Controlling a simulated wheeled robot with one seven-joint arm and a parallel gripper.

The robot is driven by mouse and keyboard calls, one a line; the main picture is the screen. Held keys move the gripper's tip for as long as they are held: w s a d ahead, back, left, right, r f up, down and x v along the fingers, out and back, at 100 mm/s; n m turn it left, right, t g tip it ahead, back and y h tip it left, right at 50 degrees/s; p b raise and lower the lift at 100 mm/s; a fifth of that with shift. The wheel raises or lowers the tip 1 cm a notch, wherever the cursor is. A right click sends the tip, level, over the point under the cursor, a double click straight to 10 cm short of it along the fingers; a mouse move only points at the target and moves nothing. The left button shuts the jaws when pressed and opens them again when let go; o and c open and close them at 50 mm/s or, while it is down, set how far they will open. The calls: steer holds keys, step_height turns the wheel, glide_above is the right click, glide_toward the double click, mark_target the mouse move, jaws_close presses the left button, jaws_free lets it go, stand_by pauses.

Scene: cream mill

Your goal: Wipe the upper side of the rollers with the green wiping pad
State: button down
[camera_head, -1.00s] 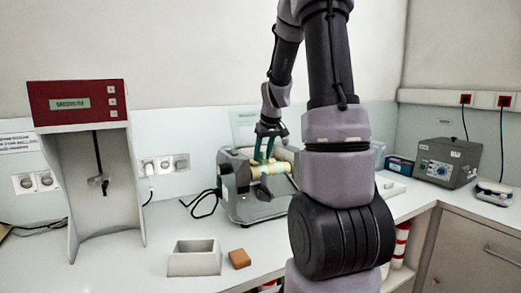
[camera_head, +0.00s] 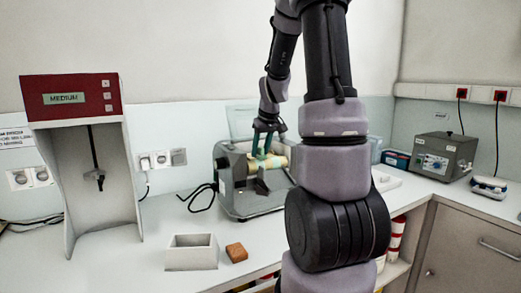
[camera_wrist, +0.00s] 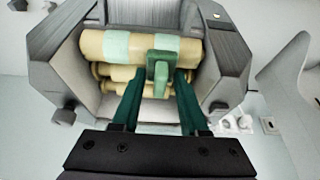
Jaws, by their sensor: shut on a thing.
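The mill (camera_head: 250,207) is a grey machine on the bench with cream rollers (camera_head: 280,160) in its top. In the wrist view the rollers (camera_wrist: 100,46) lie side by side between the grey housing walls. The largest one has two pale mint patches on its surface. My gripper (camera_head: 263,153) is above the mill. In the wrist view my gripper (camera_wrist: 157,82) is shut on the green wiping pad (camera_wrist: 159,62), whose upper end overlaps the largest roller. I cannot tell whether the pad touches it. In the head view the pad is too small to make out clearly.
A white open box (camera_head: 192,253) and a brown block (camera_head: 236,252) stand on the bench in front. A red-topped stand device (camera_head: 72,98) is at left. A grey control box (camera_head: 443,155) sits at right. A black cable (camera_head: 201,200) lies left of the mill.

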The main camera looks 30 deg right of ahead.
steer(key=shift+f, duration=0.4)
steer(key=shift+w+r, duration=0.1)
steer(key=shift+w, duration=1.2)
steer(key=shift+s, duration=1.3)
steer(key=shift+w, duration=1.3)
steer(key=shift+s, duration=1.35)
steer(key=shift+r, duration=4)
